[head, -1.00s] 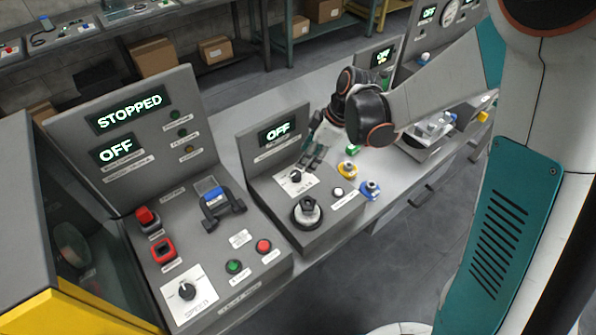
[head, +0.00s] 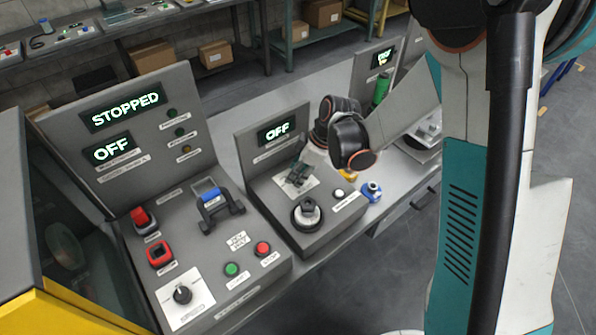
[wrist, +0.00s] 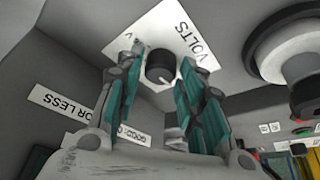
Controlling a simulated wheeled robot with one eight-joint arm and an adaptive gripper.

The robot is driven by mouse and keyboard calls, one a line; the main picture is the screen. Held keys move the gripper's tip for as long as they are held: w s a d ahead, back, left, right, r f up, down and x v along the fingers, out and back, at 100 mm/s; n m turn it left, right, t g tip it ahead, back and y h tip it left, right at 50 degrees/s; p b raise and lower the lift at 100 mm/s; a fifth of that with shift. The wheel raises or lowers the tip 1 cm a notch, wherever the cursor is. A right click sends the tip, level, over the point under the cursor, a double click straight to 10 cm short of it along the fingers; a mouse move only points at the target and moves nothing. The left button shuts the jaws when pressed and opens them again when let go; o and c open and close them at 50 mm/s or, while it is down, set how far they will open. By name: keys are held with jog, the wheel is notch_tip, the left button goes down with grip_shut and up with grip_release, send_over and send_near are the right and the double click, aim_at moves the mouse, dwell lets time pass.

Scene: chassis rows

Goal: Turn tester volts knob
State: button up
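The tester (head: 262,203) is a grey sloped console with a display (head: 276,131) reading OFF. Its volts knob (wrist: 160,66) is small, round and dark, on a white plate (wrist: 195,25) marked VOLTS. In the head view my gripper hides the knob. My gripper (head: 298,174) is over the white plate, pointing down. In the wrist view my gripper (wrist: 161,72) is open, with one finger on each side of the knob. A narrow gap shows at the left finger; I cannot tell whether the right finger touches the knob.
A large black-and-grey dial (head: 307,214) sits on the tester close in front of the plate. A white button (head: 339,193) and a blue-topped part (head: 371,191) are to the right. The STOPPED console (head: 195,235) with a speed knob (head: 182,294) stands left.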

jog(key=c, duration=0.5)
jog(key=shift+m, duration=0.3)
jog(key=m+t+b, duration=0.1)
jog(key=m, duration=0.1)
jog(key=m+t+h+b, duration=0.1)
jog(key=m, duration=0.2)
jog(key=shift+s+a, duration=0.1)
jog(key=shift+s, duration=0.05)
jog(key=m+h, duration=0.1)
jog(key=m, duration=0.1)
jog(key=m+t+h+b, duration=0.1)
jog(key=m, duration=0.2)
jog(key=shift+s+a+m, duration=0.1)
jog(key=shift+a+m, duration=0.05)
jog(key=shift+m, duration=0.15)
jog(key=shift+o, duration=0.2)
jog(key=m+h, duration=0.1)
jog(key=m, duration=0.2)
jog(key=m+h+b, duration=0.1)
jog(key=m, duration=0.2)
jog(key=shift+a, duration=0.2)
jog(key=m+h, duration=0.1)
jog(key=m, duration=0.2)
jog(key=m+g+h, duration=0.1)
jog(key=m, duration=0.2)
jog(key=shift+a, duration=0.1)
jog(key=shift+m, duration=0.4)
